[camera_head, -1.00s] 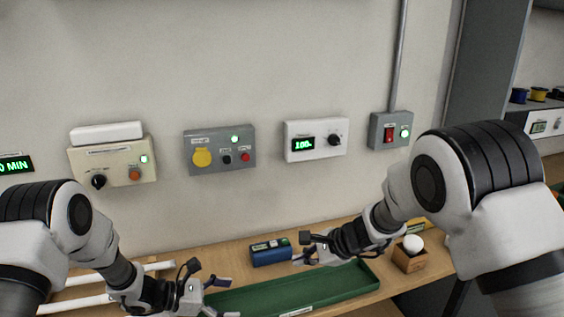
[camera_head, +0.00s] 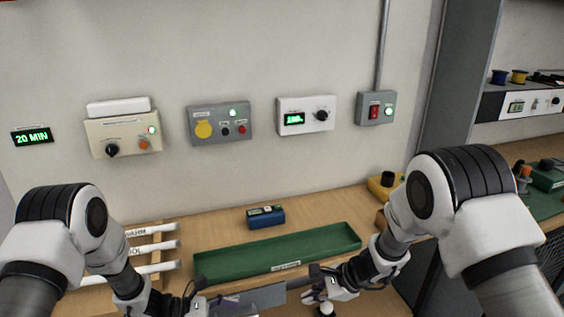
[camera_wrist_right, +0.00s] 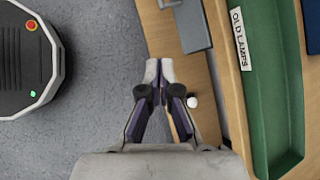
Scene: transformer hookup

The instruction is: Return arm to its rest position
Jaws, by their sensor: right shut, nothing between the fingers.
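My right arm comes in from the right in the head view. Its gripper (camera_head: 318,286) is low over the table's front edge, in front of the green tray (camera_head: 350,232). In the right wrist view the fingertips of my right gripper (camera_wrist_right: 159,70) meet, with nothing between them. The floor and the table's edge lie below them. My left arm comes in from the left. Its gripper (camera_head: 192,302) is low at the bottom edge of the picture, partly cut off, so its fingers do not show clearly.
The wooden table (camera_head: 205,228) holds a blue device (camera_head: 265,217) behind the tray, and white tubes (camera_head: 150,250) on the left. A grey block (camera_head: 262,297) lies near the grippers. A small white ball (camera_wrist_right: 191,102) is beside the right fingers. Control boxes hang on the wall.

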